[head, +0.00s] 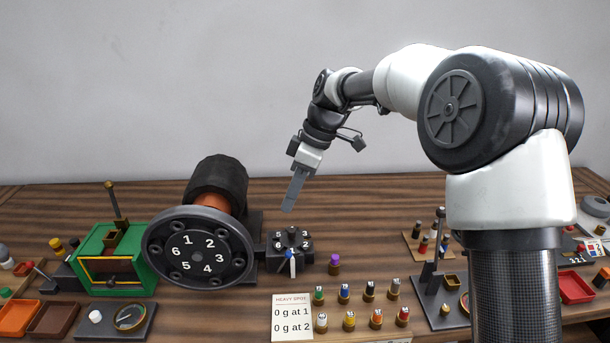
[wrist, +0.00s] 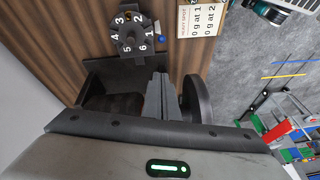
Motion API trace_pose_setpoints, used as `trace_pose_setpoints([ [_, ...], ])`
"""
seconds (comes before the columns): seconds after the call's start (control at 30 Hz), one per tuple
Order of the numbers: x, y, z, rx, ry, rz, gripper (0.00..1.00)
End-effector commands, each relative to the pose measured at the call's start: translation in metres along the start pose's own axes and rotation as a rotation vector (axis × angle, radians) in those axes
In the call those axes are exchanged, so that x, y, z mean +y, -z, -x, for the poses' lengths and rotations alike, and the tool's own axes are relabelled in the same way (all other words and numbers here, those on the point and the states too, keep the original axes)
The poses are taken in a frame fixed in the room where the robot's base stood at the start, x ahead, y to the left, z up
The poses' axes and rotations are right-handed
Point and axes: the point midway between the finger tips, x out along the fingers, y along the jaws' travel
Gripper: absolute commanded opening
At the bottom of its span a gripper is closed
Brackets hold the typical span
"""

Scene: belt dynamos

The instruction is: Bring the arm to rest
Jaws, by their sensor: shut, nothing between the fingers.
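My gripper (head: 291,195) hangs at the end of my bent arm, fingers pointing down, in the air above the table in the head view. Its fingers are together with nothing between them. In the wrist view the grey fingers (wrist: 162,97) also show closed and empty. Below and left of it in the head view stands the dynamo, with a dark numbered disc (head: 199,252) and a copper-and-black body (head: 216,184) behind. A small numbered dial (head: 291,241) with a blue-and-white pointer is beside the disc; the dial also shows in the wrist view (wrist: 130,37).
A green machine (head: 116,258) stands left of the disc. A "HEAVY SPOT" card (head: 291,314) and a rack of several coloured-top weights (head: 349,321) lie in front. A purple-topped weight (head: 334,264) stands alone near the dial. An orange tray (head: 18,318) and a red tray (head: 576,287) sit at the sides.

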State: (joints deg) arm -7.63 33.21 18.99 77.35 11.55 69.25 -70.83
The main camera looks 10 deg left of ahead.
Motion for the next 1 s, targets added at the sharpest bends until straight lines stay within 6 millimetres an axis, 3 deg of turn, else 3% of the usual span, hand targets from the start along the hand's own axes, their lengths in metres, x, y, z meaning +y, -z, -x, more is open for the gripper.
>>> trace_pose_setpoints([
  [0.17, -0.035, -0.032, 0.069, -0.067, -0.136, -0.217, 0.0],
  [0.3, -0.079, -0.075, 0.122, -0.097, -0.279, -0.472, 0.0],
  [0.5, -0.153, -0.136, 0.174, -0.056, -0.485, -0.844, 0.0],
  [0.63, -0.203, -0.173, 0.188, 0.017, -0.599, -1.076, 0.0],
  [0.8, -0.249, -0.207, 0.186, 0.127, -0.695, -1.303, 0.0],
  [1.0, -0.27, -0.223, 0.179, 0.193, -0.734, -1.416, 0.0],
])
